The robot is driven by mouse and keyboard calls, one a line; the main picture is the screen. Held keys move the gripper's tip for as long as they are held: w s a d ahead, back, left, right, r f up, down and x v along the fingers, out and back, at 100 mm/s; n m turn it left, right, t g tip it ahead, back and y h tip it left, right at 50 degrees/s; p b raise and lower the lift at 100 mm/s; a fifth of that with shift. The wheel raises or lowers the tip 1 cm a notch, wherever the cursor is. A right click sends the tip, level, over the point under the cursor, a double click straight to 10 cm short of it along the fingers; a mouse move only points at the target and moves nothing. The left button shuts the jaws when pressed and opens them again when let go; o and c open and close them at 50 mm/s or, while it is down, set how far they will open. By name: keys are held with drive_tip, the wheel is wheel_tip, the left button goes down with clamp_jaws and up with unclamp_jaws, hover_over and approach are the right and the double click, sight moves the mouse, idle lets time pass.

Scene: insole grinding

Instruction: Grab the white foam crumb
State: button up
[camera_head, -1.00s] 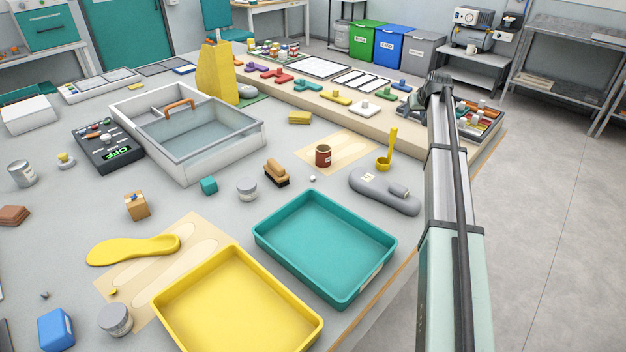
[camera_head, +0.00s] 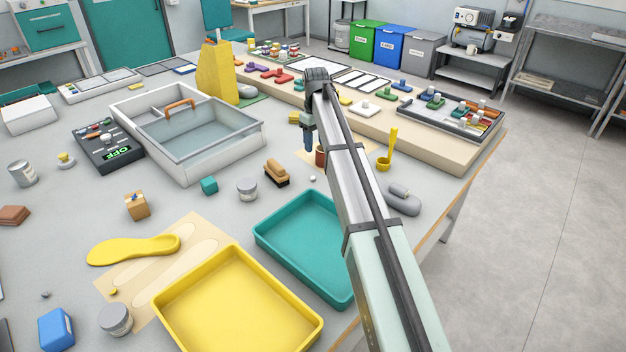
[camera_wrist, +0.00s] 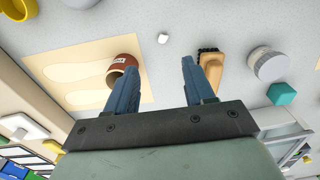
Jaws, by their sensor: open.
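The white foam crumb (camera_head: 312,178) is a small pale lump lying on the grey table, between the wooden brush and the teal tray. In the wrist view the crumb (camera_wrist: 163,38) lies beyond the fingertips, roughly in line with the gap between them. My gripper (camera_head: 309,148) is above the table, behind the crumb in the head view and close to the brown cup. In the wrist view my gripper (camera_wrist: 157,64) has its two blue fingers spread apart with nothing between them.
The brown cup (camera_wrist: 122,66) appears by the left finger and the wooden brush (camera_wrist: 211,68) by the right finger. The teal tray (camera_head: 290,225) and yellow tray (camera_head: 240,300) stand in front. A grey jar (camera_head: 247,188) and teal cube (camera_head: 209,186) stand left of the crumb.

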hover_over(314, 178)
drive_tip(key=f, duration=0.8)
drive_tip(key=shift+w+d+f, duration=0.15)
drive_tip(key=shift+d+f, duration=0.05)
drive_tip(key=shift+d, duration=0.05)
drive_tip(key=shift+a+f, duration=0.15)
drive_tip(key=shift+f, duration=1.15)
drive_tip(key=shift+a+f, duration=0.1)
drive_tip(key=shift+f, duration=1.15)
clamp_jaws()
